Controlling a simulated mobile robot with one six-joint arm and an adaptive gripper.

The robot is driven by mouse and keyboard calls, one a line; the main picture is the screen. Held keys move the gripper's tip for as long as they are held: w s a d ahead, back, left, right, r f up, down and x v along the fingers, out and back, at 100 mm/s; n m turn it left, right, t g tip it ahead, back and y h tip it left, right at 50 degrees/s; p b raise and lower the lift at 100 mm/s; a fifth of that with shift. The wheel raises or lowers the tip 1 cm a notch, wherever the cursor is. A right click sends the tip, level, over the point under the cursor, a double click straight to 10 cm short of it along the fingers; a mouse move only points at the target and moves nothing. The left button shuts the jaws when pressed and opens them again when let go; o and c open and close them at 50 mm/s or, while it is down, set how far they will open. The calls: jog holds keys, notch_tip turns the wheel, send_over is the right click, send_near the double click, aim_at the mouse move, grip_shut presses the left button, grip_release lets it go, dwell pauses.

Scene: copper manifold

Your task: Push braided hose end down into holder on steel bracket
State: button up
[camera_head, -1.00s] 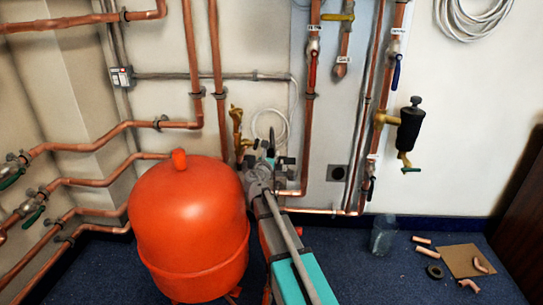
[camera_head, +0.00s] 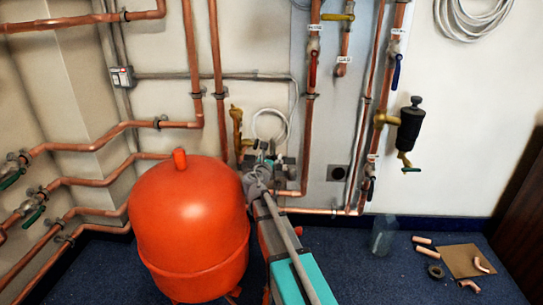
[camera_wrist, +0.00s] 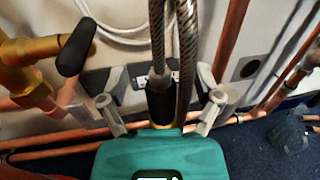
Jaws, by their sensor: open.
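In the wrist view, a braided steel hose (camera_wrist: 158,35) hangs down from the top. Its end (camera_wrist: 160,103) has a grey collar and a black sleeve. A second braided strand (camera_wrist: 187,45) runs beside it. A grey steel bracket (camera_wrist: 135,72) with a slotted plate shows behind the hose end; the holder cannot be clearly made out, and I cannot tell whether the end sits in it. My gripper (camera_wrist: 160,104) is open, one finger on each side of the hose end, with gaps visible. In the head view my gripper (camera_head: 270,160) is small, near the wall, and the hose is too small to tell.
A red tank (camera_head: 190,235) stands left of my arm. Copper pipes (camera_head: 310,120) run along the wall close by. A brass valve with a black handle (camera_wrist: 75,47) is near my left finger.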

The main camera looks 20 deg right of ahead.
jog(key=v, duration=1.1)
jog(key=shift+d, duration=0.1)
dwell(0.5)
jog(key=s+d+m+g+y+p, duration=0.2)
jog(key=s+d+m+g+p, duration=0.2)
jog(key=s+m+g+p, duration=1.05)
jog(key=s+a+r+m+y+p, duration=0.3)
jog(key=s+a+m+y+p, duration=0.5)
jog(key=m, duration=0.7)
notch_tip(320, 180, up, 37)
jog(key=p, duration=3.6)
jog(key=shift+a, duration=0.3)
